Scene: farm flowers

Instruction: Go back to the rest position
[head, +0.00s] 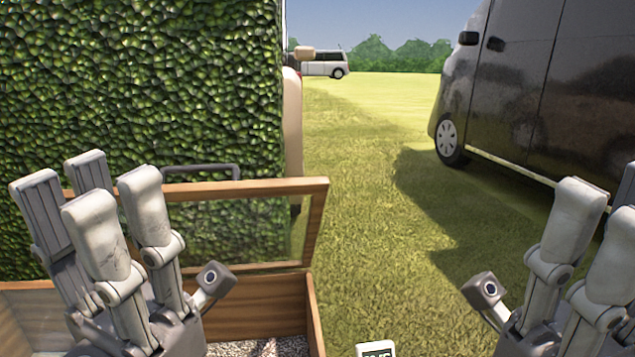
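My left gripper (150,240) is at the lower left of the head view, in front of a wooden box. Its pale grey fingers point up, spread and straight, and its thumb stands out to the right. It is open and holds nothing visible. My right gripper (540,255) is at the lower right, partly cut off by the picture's edge. Its visible fingers point up and its thumb stands out to the left. It is open with nothing seen in it, over the grass side. The two grippers are well apart.
The wooden box (314,318) has gravel inside and a raised, glazed wooden-framed lid (314,225). A green hedge (150,90) stands behind it. A dark van (540,90) is at the right, a white van (322,65) far off. A white label (376,349) shows at the bottom. Grass between is clear.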

